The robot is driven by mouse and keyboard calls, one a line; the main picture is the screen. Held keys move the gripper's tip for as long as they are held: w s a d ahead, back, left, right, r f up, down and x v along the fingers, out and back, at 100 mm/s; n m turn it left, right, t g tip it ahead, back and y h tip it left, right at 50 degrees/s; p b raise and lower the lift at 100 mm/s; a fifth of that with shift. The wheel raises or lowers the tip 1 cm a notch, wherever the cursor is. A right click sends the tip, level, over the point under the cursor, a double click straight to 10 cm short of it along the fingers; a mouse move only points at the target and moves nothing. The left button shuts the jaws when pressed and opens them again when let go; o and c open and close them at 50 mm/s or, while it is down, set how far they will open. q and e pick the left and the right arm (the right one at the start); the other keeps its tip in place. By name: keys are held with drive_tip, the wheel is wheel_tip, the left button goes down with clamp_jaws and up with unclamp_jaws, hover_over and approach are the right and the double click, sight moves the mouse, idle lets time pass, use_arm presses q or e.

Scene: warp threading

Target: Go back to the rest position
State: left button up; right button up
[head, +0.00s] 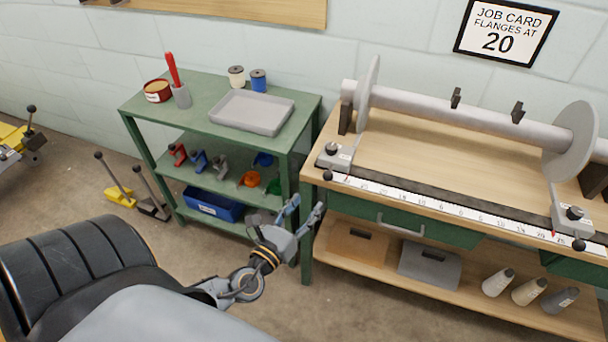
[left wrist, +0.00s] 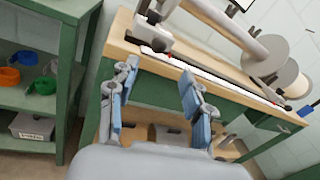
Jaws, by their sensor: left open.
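My left gripper (head: 304,216) is open and empty in the head view, held in the air in front of the gap between the green shelf cart and the wooden workbench. In the left wrist view its two blue-padded fingers (left wrist: 158,95) stand wide apart, with the bench front behind them and nothing between them. The warp beam (head: 440,108), a grey roller with two round flanges (head: 570,140), lies on the bench. A ruler (head: 440,205) runs along the bench's front edge, with a grey block at each end. My right gripper is in neither view.
Cones (head: 497,282) stand on the bench's lower shelf. A job card (head: 505,30) reads 20. Floor in front is clear.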

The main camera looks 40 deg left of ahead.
use_arm(q)
drive_tip(key=s+a+f+n+g+y, duration=0.1)
drive_tip(key=s+a+f+n+g, duration=0.2)
drive_tip(key=f, duration=0.6)
drive_tip(key=s+a+f+n+g+y, duration=0.1)
drive_tip(key=f+n+g, duration=0.3)
drive_tip(key=f, duration=0.5)
drive_tip(key=s+f+n+g, duration=0.2)
drive_tip(key=s+f+n, duration=0.3)
drive_tip(key=f, duration=0.3)
drive_tip(key=s+f+n+g, duration=0.2)
drive_tip(key=s+f+n, duration=0.2)
drive_tip(key=s+f, duration=0.3)
drive_tip(key=s+d+f+n+g+h, duration=0.1)
drive_tip(key=s+d+f+n+g, duration=0.2)
drive_tip(key=s+d+f+n, duration=0.2)
drive_tip(key=s+d+f+n+g+h, duration=0.2)
drive_tip(key=s+d+f+n, duration=0.3)
drive_tip(key=s+f+n, duration=0.4)
drive_tip(key=s+g, duration=0.1)
drive_tip(key=s, duration=0.4)
drive_tip(key=shift+s+f+h, duration=0.15)
drive_tip(key=shift+s+h, duration=0.15)
